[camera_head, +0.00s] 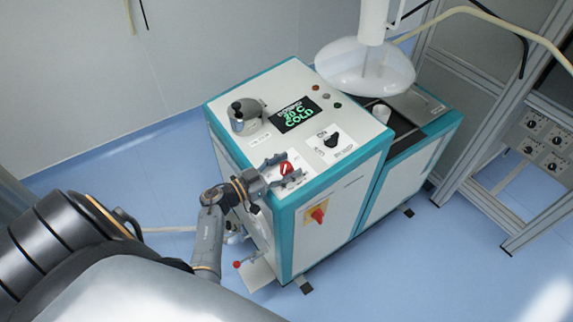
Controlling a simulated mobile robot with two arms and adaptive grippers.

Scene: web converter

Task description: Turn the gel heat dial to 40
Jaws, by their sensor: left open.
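The machine (345,210) is a white and teal cabinet with controls on its sloped top. A red dial with a white mark (287,168) sits near the top panel's front edge; its label is too small to read. My left gripper (284,171) is open, its fingers on either side of the red dial; I cannot tell whether they touch it. A black display (293,114) shows green text that looks like "30 C COLD". My right gripper is not in view.
A black knob (331,140) marked "ON" is right of the red dial. A red-and-yellow switch (318,214) is on the front face. A clear dome (365,66) hangs at the back. A metal frame (480,150) stands right.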

